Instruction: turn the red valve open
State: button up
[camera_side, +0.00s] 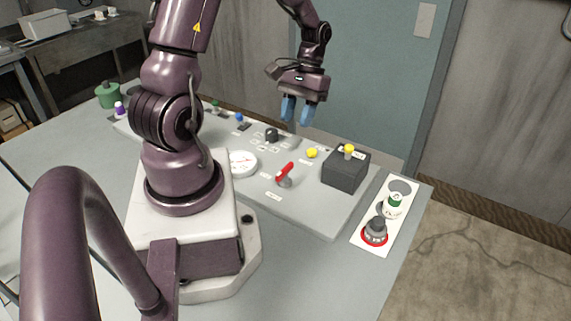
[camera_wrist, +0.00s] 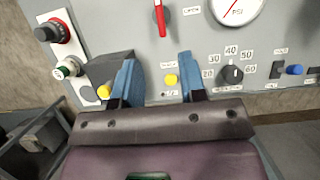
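The red valve is a red lever handle (camera_side: 285,171) on a grey pivot, on the light grey panel (camera_side: 320,212). In the side view the handle points up and to the right. In the wrist view the red handle (camera_wrist: 161,20) shows at the top edge, partly cut off. My gripper (camera_side: 298,112) hangs above the far side of the panel, beyond the handle and well apart from it. In the wrist view its two blue fingers (camera_wrist: 157,62) are spread, with nothing held between them. A yellow button (camera_wrist: 171,80) shows in the gap, down on the panel.
A white plate (camera_side: 368,240) at right carries green and red-ringed knobs. Space above the handle looks clear.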

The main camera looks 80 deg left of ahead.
aim_at(285, 168)
jog(key=x, duration=1.2)
grip_shut()
